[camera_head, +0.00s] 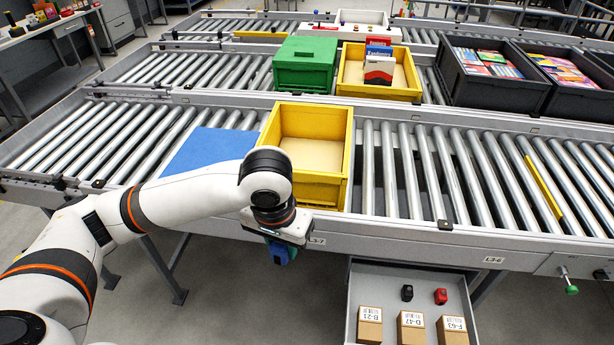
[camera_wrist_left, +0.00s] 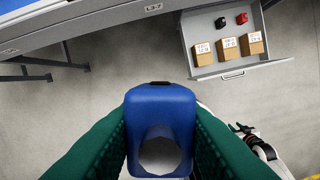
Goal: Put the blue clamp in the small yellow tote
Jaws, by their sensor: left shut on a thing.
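The blue clamp (camera_wrist_left: 160,108) is held between the green finger pads of my left gripper (camera_wrist_left: 160,135) in the left wrist view. It has a round opening in it. In the head view the left gripper (camera_head: 280,252) hangs in front of the near conveyor's edge, and only a bit of the blue clamp shows below the wrist. The small yellow tote (camera_head: 325,188) stands on the near conveyor just behind and above the gripper. Its visible inside looks empty, with a tan bottom. The clamp is outside the tote. My right gripper does not show.
A blue sheet (camera_head: 205,146) lies left of the tote. Behind stand a green tote (camera_head: 304,65), another yellow tote (camera_head: 350,88) with boxes and dark crates (camera_head: 490,92). An open drawer (camera_head: 387,279) with boxes sits below the conveyor. Bare rollers lie right of the tote.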

